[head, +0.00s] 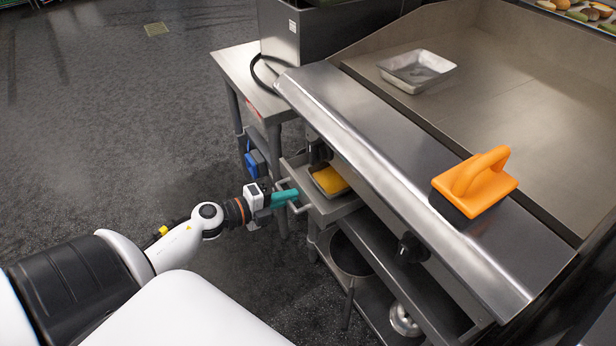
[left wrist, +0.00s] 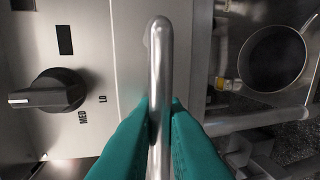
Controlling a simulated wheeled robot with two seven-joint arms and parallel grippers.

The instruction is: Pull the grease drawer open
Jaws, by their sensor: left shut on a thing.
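The grease drawer (head: 338,207) stands partly out from under the front of the griddle, with a yellow sponge-like block (head: 331,180) in a small tray inside it. My left gripper (head: 292,196) has teal fingers and is shut on the drawer's metal bar handle (head: 283,183). In the left wrist view the handle (left wrist: 159,75) runs upright between the two fingers of my left gripper (left wrist: 160,125), which touch it from both sides. The handle's far end meets a grey metal face. My right gripper is not in view.
Black control knobs (head: 411,247) sit on the griddle front; one knob (left wrist: 48,91) shows near the handle. An orange-handled scrubber (head: 478,184) and a metal pan (head: 416,70) lie on top. A dark pot (head: 350,256) stands on the lower shelf. Open floor lies left.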

